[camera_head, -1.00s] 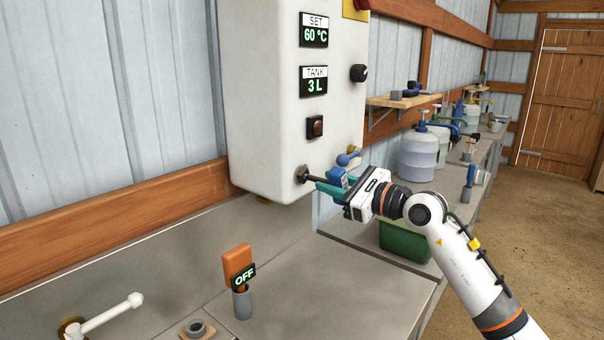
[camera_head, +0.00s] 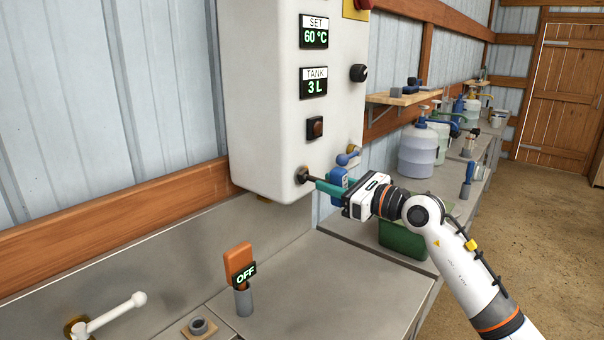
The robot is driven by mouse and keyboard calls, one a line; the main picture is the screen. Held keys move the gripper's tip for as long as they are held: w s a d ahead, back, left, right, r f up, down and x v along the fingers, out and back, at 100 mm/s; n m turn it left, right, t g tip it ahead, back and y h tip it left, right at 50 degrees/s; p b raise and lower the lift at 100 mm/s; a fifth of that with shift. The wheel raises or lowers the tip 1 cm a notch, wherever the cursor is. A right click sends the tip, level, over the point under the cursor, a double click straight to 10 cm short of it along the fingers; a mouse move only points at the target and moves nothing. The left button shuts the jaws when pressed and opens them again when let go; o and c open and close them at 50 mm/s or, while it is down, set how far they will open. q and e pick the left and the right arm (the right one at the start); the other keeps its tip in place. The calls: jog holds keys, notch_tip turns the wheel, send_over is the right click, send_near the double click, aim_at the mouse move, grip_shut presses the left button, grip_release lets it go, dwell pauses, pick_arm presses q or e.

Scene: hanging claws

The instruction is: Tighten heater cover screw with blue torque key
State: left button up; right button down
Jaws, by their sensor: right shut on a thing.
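The white heater box (camera_head: 270,110) hangs on the wall with SET 60 °C and TANK 3 L displays. Its cover screw (camera_head: 302,174) sits low on the front face, mostly hidden by the key tip. My right gripper (camera_head: 328,186) is shut on the blue torque key (camera_head: 338,177). The key's dark shaft (camera_head: 314,178) points left and its tip meets the screw, as far as I can tell. The teal fingers hide part of the key. My left gripper is not in view.
An orange tool (camera_head: 238,264) with an OFF display stands in a grey holder on the steel counter (camera_head: 330,280). A white lever (camera_head: 115,312) is at lower left.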

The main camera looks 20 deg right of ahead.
aim_at(345, 187)
dwell(0.3)
jog(key=shift+m+p, duration=1.1)
jog(key=shift+p, duration=0.15)
jog(key=shift+m+p, duration=0.5)
jog(key=shift+s+d+b, duration=0.2)
jog(key=shift+b, duration=0.1)
jog(key=shift+b+v, duration=0.35)
jog(key=shift+v, duration=0.85)
